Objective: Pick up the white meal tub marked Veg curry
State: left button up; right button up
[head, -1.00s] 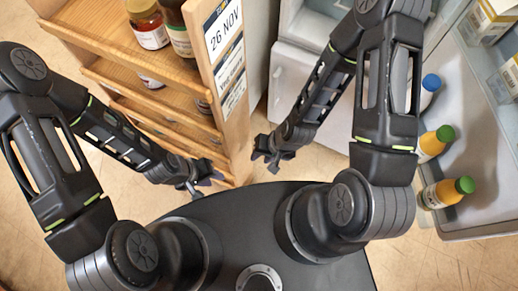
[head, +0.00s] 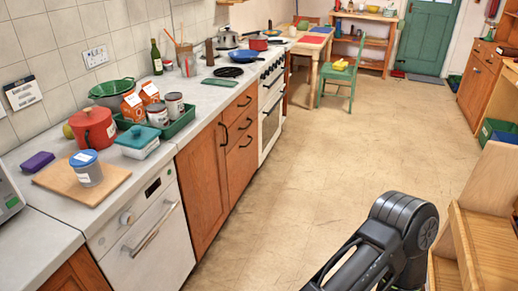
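A tub with a blue lid (head: 87,169) stands upright on a wooden board on the left counter. It has a label on its side, too small to read. A white tub with a teal lid (head: 138,142) stands just behind it to the right, also with a label that I cannot read. I cannot tell from here whether either one is marked Veg curry. Neither of my grippers shows in the head view. Only a dark link of one of my arms shows at the lower right.
A red pot (head: 92,127) and a green tray (head: 183,124) with cans stand close by. The floor (head: 330,160) before the counter is clear. A wooden shelf unit (head: 490,235) stands at the right.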

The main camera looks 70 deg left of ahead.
aim_at(85, 164)
jog(key=k+j+u, duration=0.45)
jog(key=j+u, duration=0.25)
jog(key=u, duration=0.4)
jog(key=l+u, duration=0.2)
jog(key=u, duration=0.3)
jog(key=l+u, duration=0.2)
jog(key=u, duration=0.3)
jog(key=l+u, duration=0.25)
jog(key=u, duration=0.25)
jog(key=l+u, duration=0.15)
jog(key=u, duration=0.35)
jog(key=k+l+u, duration=0.15)
jog(key=u, duration=0.35)
jog(key=i+l+u, duration=0.1)
jog(key=i+l, duration=0.3)
jog(key=l, duration=0.25)
jog(key=i+l+u, duration=0.15)
jog(key=l, duration=0.2)
jog(key=i+l+u, duration=0.1)
jog(key=l, duration=0.25)
jog(key=i+l, duration=0.25)
jog(key=l, duration=0.15)
jog(key=i+l+u, duration=0.15)
jog(key=l, duration=0.2)
jog(key=i+l+u, duration=0.1)
jog(key=l+u, duration=0.15)
jog(key=l, duration=1.1)
jog(key=l+u, duration=0.25)
jog(key=l, duration=1.1)
jog(key=k, duration=0.05)
